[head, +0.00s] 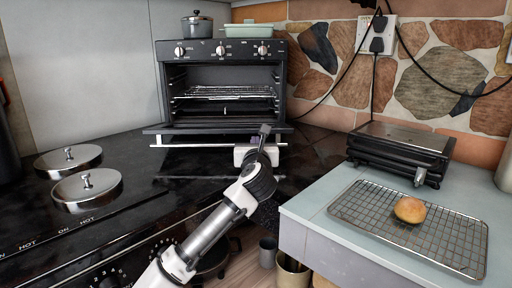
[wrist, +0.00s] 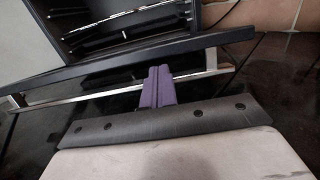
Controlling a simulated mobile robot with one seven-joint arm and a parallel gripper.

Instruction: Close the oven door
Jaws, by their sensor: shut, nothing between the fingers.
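The black oven (head: 222,85) stands at the back of the dark counter, its cavity and wire racks exposed. Its door (head: 200,128) is open and folded down, seen nearly edge-on, with a pale bar handle (head: 185,147) along its front. My gripper (head: 256,140) is in front of the door, right of its middle. In the wrist view the purple fingers (wrist: 158,72) are together and empty. They overlap the handle bar (wrist: 90,95) and reach toward the dark door edge (wrist: 120,67); whether they touch it I cannot tell.
A pot (head: 197,26) and a green dish (head: 248,30) sit on the oven. Lidded hotplates (head: 87,185) are at left. A black grill (head: 400,150) and a rack with a bun (head: 410,210) are on the right counter. Cables hang on the stone wall.

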